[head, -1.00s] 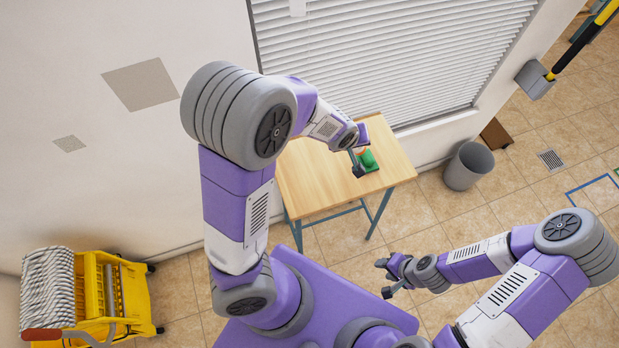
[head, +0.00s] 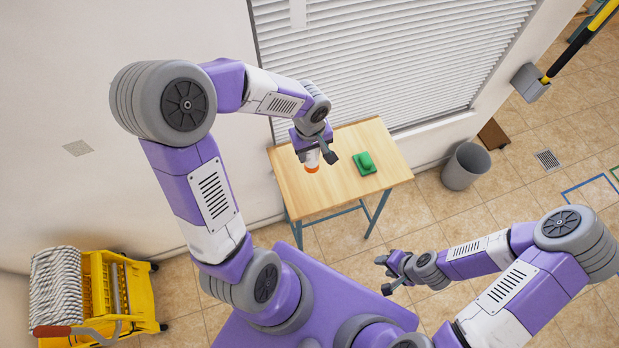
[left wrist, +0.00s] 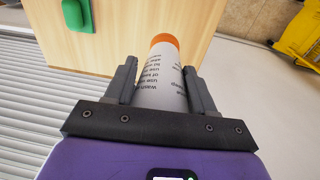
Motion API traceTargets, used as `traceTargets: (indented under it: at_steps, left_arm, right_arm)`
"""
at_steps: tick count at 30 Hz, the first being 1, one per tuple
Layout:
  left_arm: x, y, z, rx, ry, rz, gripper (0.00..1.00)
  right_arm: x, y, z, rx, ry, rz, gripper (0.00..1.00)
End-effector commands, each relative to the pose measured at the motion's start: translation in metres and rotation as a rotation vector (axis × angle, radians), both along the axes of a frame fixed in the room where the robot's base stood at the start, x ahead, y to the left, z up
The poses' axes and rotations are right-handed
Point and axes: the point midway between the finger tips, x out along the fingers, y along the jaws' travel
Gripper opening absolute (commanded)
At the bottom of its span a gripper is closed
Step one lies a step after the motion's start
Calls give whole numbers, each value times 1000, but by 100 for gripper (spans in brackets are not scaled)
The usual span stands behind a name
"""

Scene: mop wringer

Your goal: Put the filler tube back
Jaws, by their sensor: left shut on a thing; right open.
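My left gripper (head: 314,155) is shut on the filler tube (left wrist: 163,75), a white tube with dark printed text and an orange end. In the left wrist view the tube lies between the two fingers with its orange end pointing away from the gripper. In the head view the tube (head: 311,161) hangs below the gripper, orange end down, over the left part of the wooden table. A green holder (head: 365,163) sits on the table to the right of the tube, apart from it; it also shows in the left wrist view (left wrist: 76,14). My right gripper (head: 386,275) is open and empty, away from the table.
The wooden table (head: 330,188) is otherwise bare and stands against the window blinds (head: 400,60). A grey bin (head: 466,166) is on the floor to its right. A yellow mop bucket (head: 135,290) with a mop (head: 57,285) stands at the lower left.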

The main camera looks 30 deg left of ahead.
Motion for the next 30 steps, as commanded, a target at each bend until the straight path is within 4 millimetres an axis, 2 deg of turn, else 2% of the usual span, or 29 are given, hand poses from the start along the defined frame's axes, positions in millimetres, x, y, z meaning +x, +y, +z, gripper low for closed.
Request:
traceTargets:
  at_steps: [9, 15, 21, 23, 24, 28, 29, 30]
  left_arm:
    - [-5, 4, -53, -3, 19, 8, 20]
    - [-4, 4, -67, -2, 17, 8, 20]
    - [-4, 4, -96, -3, 18, 8, 20]
    - [-4, 4, -99, -3, 16, 9, 21]
    - [-4, 4, -99, -2, 16, 9, 15]
    - [-4, 4, -98, -2, 16, 10, 15]
    - [-4, 4, -98, -3, 16, 10, 59]
    - [-4, 4, -98, -3, 16, 10, 65]
  right_arm:
    - [0, 0, -14, 0, 0, 0, 43]
    - [0, 0, -18, 0, 0, 0, 43]
    - [0, 0, -27, 0, 0, 0, 43]
    - [0, 0, -27, 0, 0, 0, 43]
    - [0, 0, -27, 0, 0, 0, 43]
    - [0, 0, -26, 0, 0, 0, 43]
    - [0, 0, -26, 0, 0, 0, 43]
    - [0, 0, -26, 0, 0, 0, 43]
